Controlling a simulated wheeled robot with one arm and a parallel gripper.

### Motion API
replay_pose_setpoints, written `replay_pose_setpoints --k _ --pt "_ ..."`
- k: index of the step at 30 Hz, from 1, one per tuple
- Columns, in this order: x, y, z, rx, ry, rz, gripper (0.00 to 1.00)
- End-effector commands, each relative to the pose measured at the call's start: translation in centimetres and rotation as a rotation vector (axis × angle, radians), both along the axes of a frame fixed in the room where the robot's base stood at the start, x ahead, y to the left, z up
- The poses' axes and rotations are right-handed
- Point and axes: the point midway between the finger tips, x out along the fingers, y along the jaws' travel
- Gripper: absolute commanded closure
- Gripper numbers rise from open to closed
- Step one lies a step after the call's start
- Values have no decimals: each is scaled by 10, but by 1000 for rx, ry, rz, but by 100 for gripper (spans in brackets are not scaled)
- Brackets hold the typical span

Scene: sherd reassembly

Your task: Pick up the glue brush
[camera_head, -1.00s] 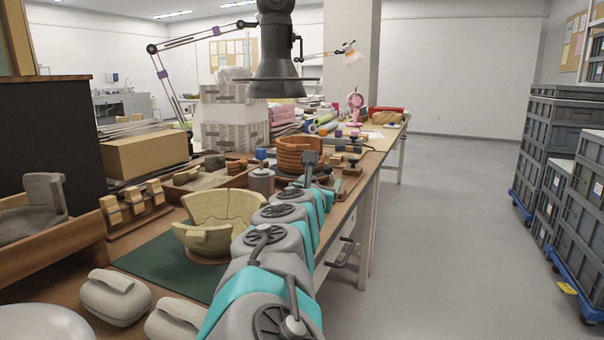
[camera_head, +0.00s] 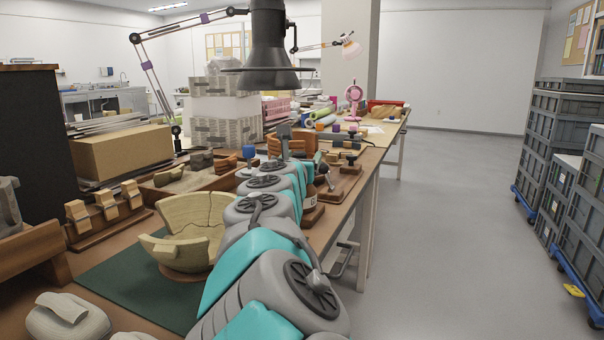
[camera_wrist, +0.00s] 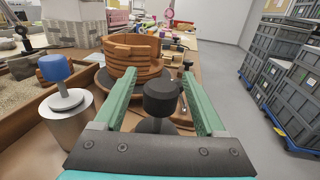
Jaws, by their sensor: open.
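A blue-topped handle (camera_wrist: 55,68), which looks like the glue brush, stands upright on a grey cylindrical pot (camera_wrist: 70,135) in the wrist view. The blue top (camera_head: 249,152) and the pot also show in the head view, just left of my arm's far end. My gripper (camera_wrist: 158,75) is open, its two green fingers pointing forward. The blue-topped handle is left of the left finger and apart from it. A black knob (camera_wrist: 160,97) on a dark stem shows between the fingers; I cannot tell what it belongs to. My arm hides most of the gripper in the head view.
A banded terracotta vessel (camera_wrist: 135,58) stands just ahead of the fingers. A black lamp (camera_head: 268,50) hangs above. The floor right of the bench is open.

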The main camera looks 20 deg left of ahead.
Motion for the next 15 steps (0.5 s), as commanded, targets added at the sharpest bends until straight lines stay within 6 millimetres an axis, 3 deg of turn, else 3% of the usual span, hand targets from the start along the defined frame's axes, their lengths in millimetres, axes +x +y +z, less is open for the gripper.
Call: replay_pose_setpoints --k 4,15 --pt "0 0 1 0 -1 0 27" --pt "-1 0 1 1 -1 1 69"
